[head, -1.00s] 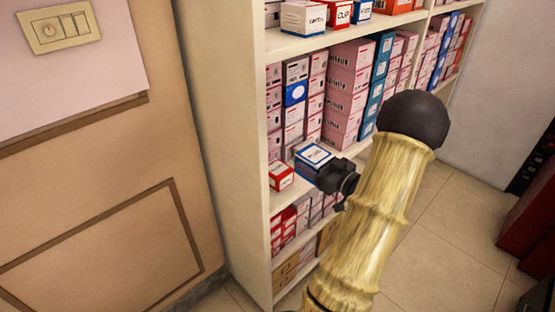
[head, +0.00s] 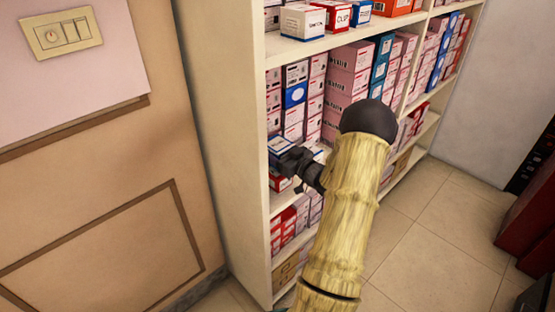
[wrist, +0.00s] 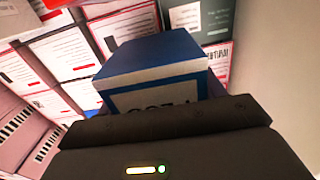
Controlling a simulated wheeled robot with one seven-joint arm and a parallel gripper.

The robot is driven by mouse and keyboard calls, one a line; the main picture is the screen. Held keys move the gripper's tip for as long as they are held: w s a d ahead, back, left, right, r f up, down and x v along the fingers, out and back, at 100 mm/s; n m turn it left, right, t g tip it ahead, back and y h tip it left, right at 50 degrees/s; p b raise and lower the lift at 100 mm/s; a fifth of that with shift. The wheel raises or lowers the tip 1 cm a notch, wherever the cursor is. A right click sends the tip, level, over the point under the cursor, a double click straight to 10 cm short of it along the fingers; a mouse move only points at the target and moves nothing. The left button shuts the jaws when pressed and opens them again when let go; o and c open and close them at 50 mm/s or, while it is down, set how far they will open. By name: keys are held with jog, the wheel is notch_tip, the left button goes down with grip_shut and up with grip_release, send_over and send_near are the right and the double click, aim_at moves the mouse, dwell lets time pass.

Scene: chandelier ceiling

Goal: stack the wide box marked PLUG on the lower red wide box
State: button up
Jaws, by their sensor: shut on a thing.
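My gripper (head: 285,161) is shut on the wide blue-and-white box marked PLUG (head: 280,144). In the wrist view the box (wrist: 160,56) shows its blue top and a white front edge, with lettering partly hidden by the dark gripper. In the head view the lower red wide box (head: 279,183) stands at the left end of the middle shelf. The held box is above it in the picture; whether they touch is hidden by my gripper and cannot be told.
The shelf's cream side panel (head: 235,150) is close at left. Pink and white boxes (head: 345,80) are stacked behind. Another white-and-blue surface (head: 319,153) peeks out right of my gripper. An upper shelf with boxes (head: 302,22) is overhead.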

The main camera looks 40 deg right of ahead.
jog(key=shift+r, duration=0.1)
jog(key=shift+w+a+f, duration=0.1)
jog(key=shift+w+f, duration=0.05)
jog(key=shift+f, duration=1.8)
jog(key=shift+f, duration=0.15)
jog(key=o, duration=1)
jog(key=shift+o, duration=0.2)
jog(key=s+d, duration=0.1)
jog(key=s, duration=1.1)
jog(key=shift+b, duration=0.45)
